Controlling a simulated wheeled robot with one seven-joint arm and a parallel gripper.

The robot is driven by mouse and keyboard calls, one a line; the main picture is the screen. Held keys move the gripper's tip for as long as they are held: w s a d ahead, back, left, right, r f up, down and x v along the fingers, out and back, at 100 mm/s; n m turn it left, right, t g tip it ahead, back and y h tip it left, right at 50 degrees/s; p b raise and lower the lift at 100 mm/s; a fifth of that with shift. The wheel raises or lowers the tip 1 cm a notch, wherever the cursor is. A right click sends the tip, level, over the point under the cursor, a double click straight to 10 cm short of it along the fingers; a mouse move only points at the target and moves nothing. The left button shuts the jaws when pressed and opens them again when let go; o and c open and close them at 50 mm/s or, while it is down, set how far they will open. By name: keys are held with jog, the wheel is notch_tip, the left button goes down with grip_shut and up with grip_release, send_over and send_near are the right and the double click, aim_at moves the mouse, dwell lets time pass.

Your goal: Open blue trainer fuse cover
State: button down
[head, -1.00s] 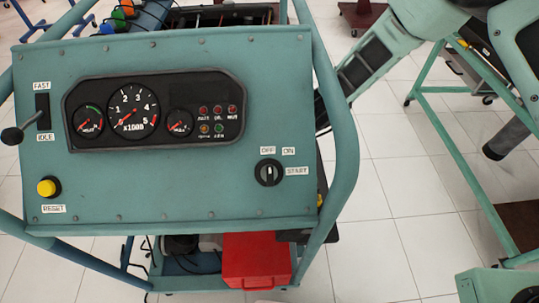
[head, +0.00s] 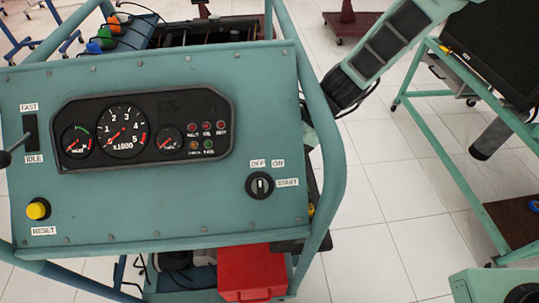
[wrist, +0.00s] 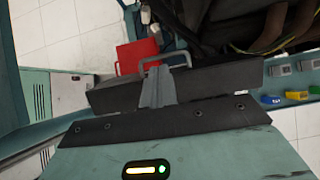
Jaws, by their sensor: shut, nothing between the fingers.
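The teal engine trainer fills the left of the head view, its control panel (head: 150,215) facing me. My gripper is mostly hidden in the head view behind the trainer's right frame tube, at the end of my arm. In the wrist view, the grey fingers of my gripper (wrist: 156,88) are shut and empty, pointing up the picture. They overlap a dark slab (wrist: 225,82). A metal loop handle (wrist: 178,57) shows just beyond the fingertips; I cannot tell whether they touch. I cannot tell for sure whether the slab or handle belongs to the fuse cover.
A red box (head: 250,275) sits low on the trainer and also shows in the wrist view (wrist: 135,55). Colored plugs (wrist: 292,97) line the right in the wrist view. Another teal stand with a black monitor (head: 500,50) is at right. Tiled floor between is clear.

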jog(key=shift+y, duration=0.9)
jog(key=d+f+b, duration=0.1)
jog(key=d+b, duration=0.1)
jog(key=b, duration=0.1)
jog(key=d+f+b, duration=0.1)
jog(key=d+b, duration=0.1)
jog(key=shift+w+d+f, duration=0.1)
jog(key=shift+w+f, duration=0.25)
jog(key=shift+w, duration=0.05)
jog(key=shift+y, duration=0.4)
jog(key=b+x, duration=0.2)
jog(key=x, duration=0.7)
jog(key=shift+d+f, duration=0.2)
